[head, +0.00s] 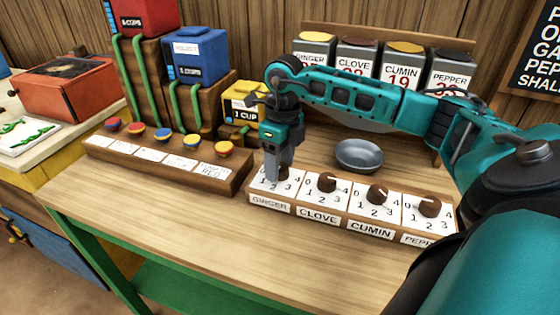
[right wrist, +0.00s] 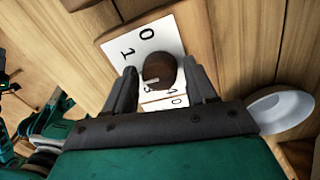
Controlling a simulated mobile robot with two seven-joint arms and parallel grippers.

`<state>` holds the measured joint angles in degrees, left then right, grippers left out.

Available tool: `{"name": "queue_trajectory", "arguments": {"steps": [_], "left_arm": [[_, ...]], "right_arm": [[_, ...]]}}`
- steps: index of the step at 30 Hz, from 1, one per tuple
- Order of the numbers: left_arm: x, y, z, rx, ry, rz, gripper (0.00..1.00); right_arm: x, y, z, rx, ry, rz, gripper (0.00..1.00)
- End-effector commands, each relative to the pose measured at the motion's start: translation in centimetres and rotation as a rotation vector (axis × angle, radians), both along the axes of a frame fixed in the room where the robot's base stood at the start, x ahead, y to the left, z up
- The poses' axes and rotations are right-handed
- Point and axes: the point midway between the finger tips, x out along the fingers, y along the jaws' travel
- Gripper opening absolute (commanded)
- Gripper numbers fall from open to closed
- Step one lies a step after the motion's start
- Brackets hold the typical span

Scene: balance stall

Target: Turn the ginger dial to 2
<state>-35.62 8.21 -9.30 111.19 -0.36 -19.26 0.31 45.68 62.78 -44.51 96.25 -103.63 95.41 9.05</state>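The ginger dial is a round brown knob (right wrist: 160,68) with a pale pointer, on a white numbered plate (head: 263,180) above the "GINGER" label. In the right wrist view the pointer faces the left finger, below the printed 1; the number beside it is partly hidden. My right gripper (head: 277,178) points down over this dial and hides most of it in the head view. In the right wrist view its fingers (right wrist: 160,82) stand on either side of the knob, with a narrow gap showing, so it looks open around it. My left gripper is not in view.
The clove (head: 327,182), cumin (head: 377,194) and pepper (head: 430,206) dials continue the row to the right. A grey bowl (head: 359,156) sits behind them. A panel with coloured buttons (head: 163,160) lies left. Labelled spice containers (head: 357,62) stand behind my right arm. The front tabletop is clear.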

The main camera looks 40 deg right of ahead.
Motion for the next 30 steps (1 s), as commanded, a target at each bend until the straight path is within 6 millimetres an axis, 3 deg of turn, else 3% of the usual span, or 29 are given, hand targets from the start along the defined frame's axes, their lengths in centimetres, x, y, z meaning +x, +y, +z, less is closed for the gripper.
{"name": "queue_trajectory", "arguments": {"steps": [3,14,30], "left_arm": [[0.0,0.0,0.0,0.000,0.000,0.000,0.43],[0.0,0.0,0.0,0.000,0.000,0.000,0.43],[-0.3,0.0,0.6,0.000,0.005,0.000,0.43]], "right_arm": [[0.0,0.0,0.0,0.000,0.001,0.000,0.68],[0.0,-0.1,0.7,-0.001,0.001,0.000,0.68],[0.3,-0.8,11.3,0.000,-0.002,0.000,0.68]]}}
